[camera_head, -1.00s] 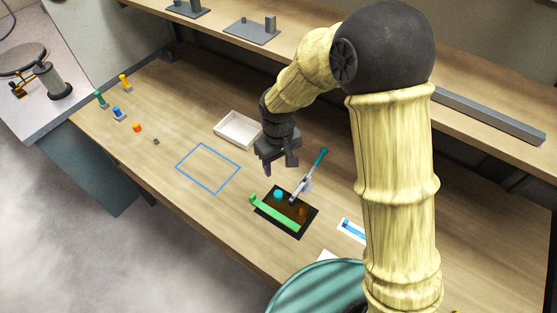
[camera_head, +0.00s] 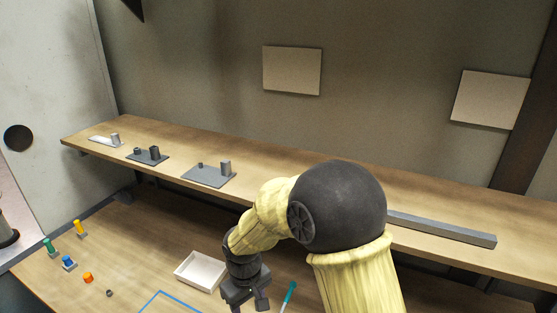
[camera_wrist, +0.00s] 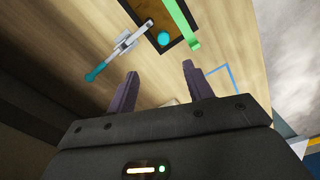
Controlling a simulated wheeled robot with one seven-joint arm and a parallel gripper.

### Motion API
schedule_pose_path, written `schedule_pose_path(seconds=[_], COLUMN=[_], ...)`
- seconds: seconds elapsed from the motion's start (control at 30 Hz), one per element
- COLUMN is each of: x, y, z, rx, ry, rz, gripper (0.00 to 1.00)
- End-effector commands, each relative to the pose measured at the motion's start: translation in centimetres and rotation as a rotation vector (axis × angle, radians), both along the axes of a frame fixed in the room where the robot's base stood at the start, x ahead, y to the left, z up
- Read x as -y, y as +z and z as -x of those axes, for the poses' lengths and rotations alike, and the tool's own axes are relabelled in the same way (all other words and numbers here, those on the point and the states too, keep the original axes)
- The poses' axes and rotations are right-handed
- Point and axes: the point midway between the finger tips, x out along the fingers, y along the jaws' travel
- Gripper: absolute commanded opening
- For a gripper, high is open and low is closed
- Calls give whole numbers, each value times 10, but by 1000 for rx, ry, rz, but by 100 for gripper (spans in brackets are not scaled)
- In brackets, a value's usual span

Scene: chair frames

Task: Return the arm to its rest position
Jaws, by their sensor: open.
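My gripper (camera_head: 247,298) is low in the middle of the head view, above the wooden table (camera_head: 120,255), at the end of my yellow arm. In the wrist view my gripper (camera_wrist: 158,84) has its two dark fingers apart with nothing between them. Beyond the fingers lie a dark tray (camera_wrist: 148,9), a round cyan piece (camera_wrist: 164,39) and a green strip (camera_wrist: 181,22). A grey tool with a teal handle (camera_wrist: 97,72) lies beside them.
A white open box (camera_head: 201,271) stands left of my gripper, near a blue outline (camera_head: 160,295). Several small coloured pieces, including an orange one (camera_head: 88,277), stand at the left. A shelf (camera_head: 270,182) with grey fixtures (camera_head: 209,175) and a long grey bar (camera_head: 440,229) runs behind my arm.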

Motion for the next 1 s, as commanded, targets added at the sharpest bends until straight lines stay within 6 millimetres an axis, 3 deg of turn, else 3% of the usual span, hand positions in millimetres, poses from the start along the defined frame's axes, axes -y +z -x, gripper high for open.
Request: schedule_pose_path(seconds=[0.17, 0.27, 0.4, 0.5, 0.67, 1.0], x=[65, 117, 183, 219, 245, 247], y=[22, 36, 51, 57, 61, 61], z=[-3, 4, 28, 49, 70, 72], rx=[46, 85, 142, 180, 213, 215], ry=[-168, -312, -519, -649, -760, -769], rz=[-19, -37, -61, -75, -88, -88], gripper=[51, 51, 51, 51, 51, 51])
